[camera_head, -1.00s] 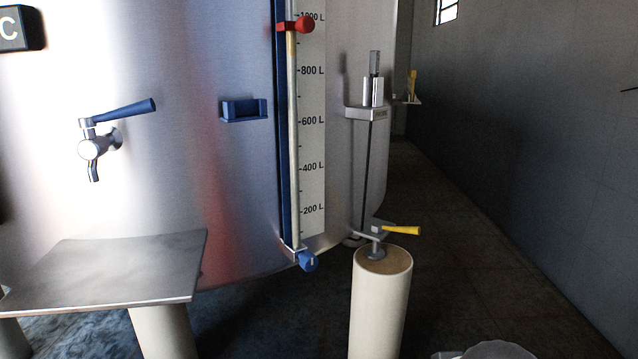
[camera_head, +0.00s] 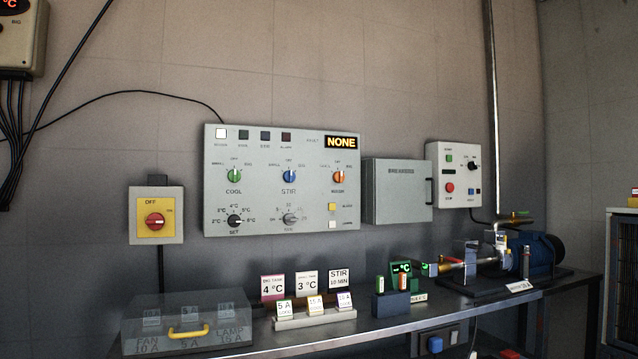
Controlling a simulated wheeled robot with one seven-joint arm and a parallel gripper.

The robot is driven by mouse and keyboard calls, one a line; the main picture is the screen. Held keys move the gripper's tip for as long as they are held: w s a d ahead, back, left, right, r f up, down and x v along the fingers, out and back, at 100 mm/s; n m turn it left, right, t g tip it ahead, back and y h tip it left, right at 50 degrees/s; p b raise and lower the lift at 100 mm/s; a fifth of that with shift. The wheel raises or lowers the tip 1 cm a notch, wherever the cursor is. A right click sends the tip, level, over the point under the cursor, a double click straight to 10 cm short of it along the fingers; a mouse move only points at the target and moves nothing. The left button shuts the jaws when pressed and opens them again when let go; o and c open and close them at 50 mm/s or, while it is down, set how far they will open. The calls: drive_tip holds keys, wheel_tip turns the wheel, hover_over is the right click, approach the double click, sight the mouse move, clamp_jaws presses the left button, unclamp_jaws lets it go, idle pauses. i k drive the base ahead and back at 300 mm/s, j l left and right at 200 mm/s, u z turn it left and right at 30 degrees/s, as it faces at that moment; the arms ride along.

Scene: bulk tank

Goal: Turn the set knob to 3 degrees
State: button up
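The set knob (camera_head: 234,221) is a small black dial at the lower left of the grey control panel (camera_head: 215,165) on the wall, with "SET" under it. Degree marks stand around it, with 3°C at its upper left and 4°C above it. Its pointer is too small to read for sure. A grey knob (camera_head: 291,219) sits to its right. Above are a green COOL knob (camera_head: 234,176), a blue STIR knob (camera_head: 289,176) and an orange knob (camera_head: 339,176). The panel display (camera_head: 341,142) reads NONE. My gripper is not in view.
A bench (camera_head: 400,326) runs below the panel. On it are a clear fuse box (camera_head: 190,310) with a yellow handle, cards reading 4 °C, 3 °C (camera_head: 307,283) and STIR, and a blue pump (camera_head: 546,250). A red-and-yellow switch (camera_head: 155,220) is left of the panel.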

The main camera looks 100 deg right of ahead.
sight(234, 221)
drive_tip(key=z, duration=3.2)
